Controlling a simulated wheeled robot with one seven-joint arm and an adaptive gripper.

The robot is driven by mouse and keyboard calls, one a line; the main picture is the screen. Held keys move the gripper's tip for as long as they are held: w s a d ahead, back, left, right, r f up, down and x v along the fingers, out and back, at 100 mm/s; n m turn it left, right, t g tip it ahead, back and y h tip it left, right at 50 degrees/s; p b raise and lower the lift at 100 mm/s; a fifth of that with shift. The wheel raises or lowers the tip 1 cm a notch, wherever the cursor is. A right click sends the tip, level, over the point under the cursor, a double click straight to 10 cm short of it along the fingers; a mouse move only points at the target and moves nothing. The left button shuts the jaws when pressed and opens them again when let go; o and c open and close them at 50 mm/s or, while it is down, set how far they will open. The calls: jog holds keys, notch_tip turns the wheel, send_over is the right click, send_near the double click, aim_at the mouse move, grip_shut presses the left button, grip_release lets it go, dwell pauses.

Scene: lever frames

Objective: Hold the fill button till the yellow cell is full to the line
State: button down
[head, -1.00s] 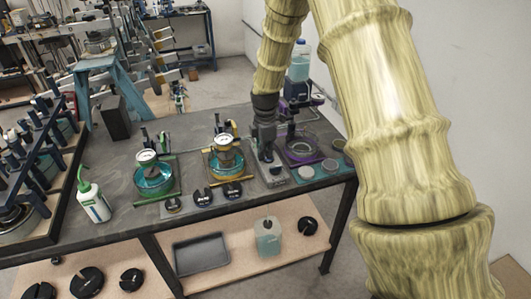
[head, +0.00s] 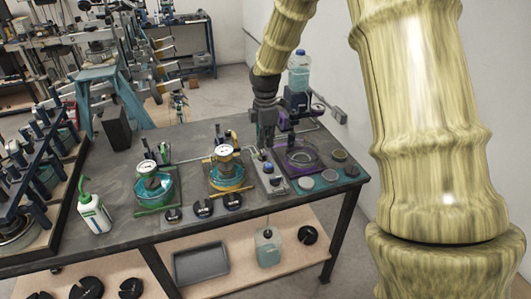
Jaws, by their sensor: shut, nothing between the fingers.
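The yellow cell (head: 229,184) is a round clear vessel on a yellow-edged base, in the middle of the bench, with teal showing inside and a dial on top. Its level against the line is too small to read. A grey control box (head: 274,184) stands just right of it, with a small bluish knob or button (head: 268,168) toward its back; I cannot tell which control is the fill button. My gripper (head: 265,146) is shut and empty, pointing down above the back of this box. It appears apart from the button.
A green-based vessel (head: 154,193) stands to the left and a purple-based one (head: 301,157) to the right. A bottle of blue liquid (head: 299,78) stands on a pump behind. A white squeeze bottle (head: 94,215) is at the left. Black slotted discs line the bench's front.

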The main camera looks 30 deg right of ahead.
jog(key=shift+r+b, duration=0.4)
jog(key=shift+r, duration=1.7)
